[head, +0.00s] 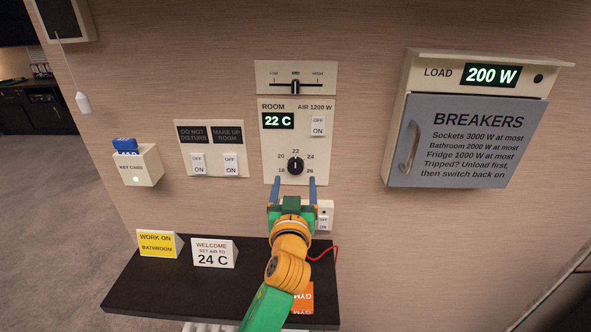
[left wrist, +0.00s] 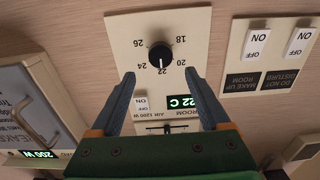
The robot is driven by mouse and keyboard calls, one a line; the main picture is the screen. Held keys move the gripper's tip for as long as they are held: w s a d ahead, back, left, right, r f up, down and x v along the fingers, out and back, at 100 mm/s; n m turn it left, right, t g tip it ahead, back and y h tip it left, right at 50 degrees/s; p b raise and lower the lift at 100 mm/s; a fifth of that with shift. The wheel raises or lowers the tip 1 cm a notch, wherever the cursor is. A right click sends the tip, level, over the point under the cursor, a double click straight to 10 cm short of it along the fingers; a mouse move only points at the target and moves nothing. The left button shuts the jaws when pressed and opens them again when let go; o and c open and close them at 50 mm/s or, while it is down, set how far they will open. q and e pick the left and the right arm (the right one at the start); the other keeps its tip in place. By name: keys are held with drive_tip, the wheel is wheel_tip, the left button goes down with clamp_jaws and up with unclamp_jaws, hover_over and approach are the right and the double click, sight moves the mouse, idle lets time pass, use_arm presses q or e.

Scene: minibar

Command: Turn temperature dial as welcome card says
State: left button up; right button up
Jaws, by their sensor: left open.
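The round black temperature dial (head: 295,166) sits low on the white room panel (head: 271,148) on the wall, with its pointer up at 22. The panel's display (head: 278,121) reads 22 C. The welcome card (head: 214,254) stands on the dark shelf and reads "Set air to 24 C". My left gripper (head: 295,183) is open and empty, its blue fingers apart just below and in front of the dial. In the left wrist view, which is upside down, the dial (left wrist: 160,55) shows between and beyond the fingertips (left wrist: 159,73). My right gripper is out of view.
Above the dial are an air switch (head: 318,126) and a slider (head: 295,87). A small switch box (head: 325,215) is right of my gripper. The breaker box (head: 465,140) juts out on the right. A yellow card (head: 157,243) stands on the dark shelf (head: 140,290) below.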

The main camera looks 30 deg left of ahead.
sight(297, 169)
use_arm(q)
drive_tip(key=p+x, duration=0.1)
drive_tip(key=x, duration=0.5)
drive_tip(key=shift+w+a, duration=0.15)
clamp_jaws()
drive_tip(key=shift+m, duration=0.4)
drive_tip(key=m+p, duration=0.2)
drive_tip(key=m, duration=0.3)
drive_tip(key=shift+m, duration=0.4)
drive_tip(key=m, duration=0.2)
drive_tip(key=m+p, duration=0.1)
drive_tip(key=m, duration=0.2)
drive_tip(key=shift+d+f, duration=0.15)
drive_tip(key=shift+d, duration=0.05)
drive_tip(key=shift+m, duration=0.3)
